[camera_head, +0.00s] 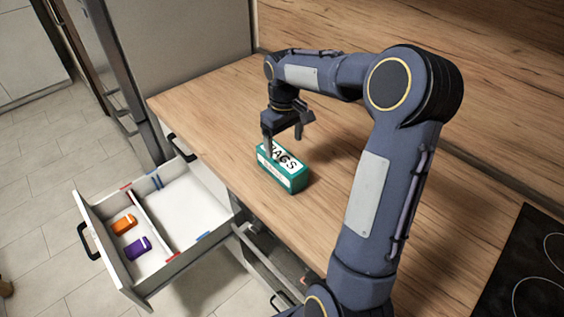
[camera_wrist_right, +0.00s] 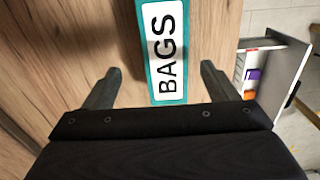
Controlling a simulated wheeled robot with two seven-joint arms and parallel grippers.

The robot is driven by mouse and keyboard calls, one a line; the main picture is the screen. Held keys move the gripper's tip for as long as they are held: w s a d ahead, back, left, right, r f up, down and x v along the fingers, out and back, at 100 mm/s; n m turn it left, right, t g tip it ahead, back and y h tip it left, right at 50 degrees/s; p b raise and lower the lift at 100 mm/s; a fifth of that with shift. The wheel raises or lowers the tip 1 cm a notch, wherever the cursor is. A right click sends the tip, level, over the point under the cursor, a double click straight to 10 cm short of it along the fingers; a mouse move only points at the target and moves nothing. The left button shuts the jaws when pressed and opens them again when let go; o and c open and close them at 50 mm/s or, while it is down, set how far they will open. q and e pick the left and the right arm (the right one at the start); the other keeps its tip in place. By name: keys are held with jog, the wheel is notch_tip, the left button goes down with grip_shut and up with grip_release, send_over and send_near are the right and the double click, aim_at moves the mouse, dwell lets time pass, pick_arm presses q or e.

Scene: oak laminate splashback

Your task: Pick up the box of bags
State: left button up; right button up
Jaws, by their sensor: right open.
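The box of bags (camera_head: 284,172) is teal with a white label reading "BAGS". It lies on the wooden counter near its front edge in the head view. It also shows in the right wrist view (camera_wrist_right: 165,50), with its near end between the two fingers' lines. My right gripper (camera_head: 286,145) is above the box, its fingers apart, and covers part of the label's far end. In the right wrist view the open fingers (camera_wrist_right: 155,82) stand on either side of the box, with wood showing between each finger and the box. My left gripper is not in view.
An open white drawer (camera_head: 188,213) juts out below the counter (camera_head: 215,110). It holds an orange item (camera_head: 124,224) and a purple item (camera_head: 138,248) in its front compartment. A black hob (camera_head: 530,265) is at the right. The counter around the box is clear.

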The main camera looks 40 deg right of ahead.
aim_at(281, 156)
jog(key=f, duration=0.4)
jog(key=f+p, duration=0.1)
jog(key=f, duration=0.2)
jog(key=shift+w+a, duration=0.15)
jog(key=shift+a, duration=0.2)
jog(key=shift+r, duration=0.1)
jog(key=c, duration=1.3)
jog(key=shift+o, duration=0.2)
jog(key=shift+r, duration=0.1)
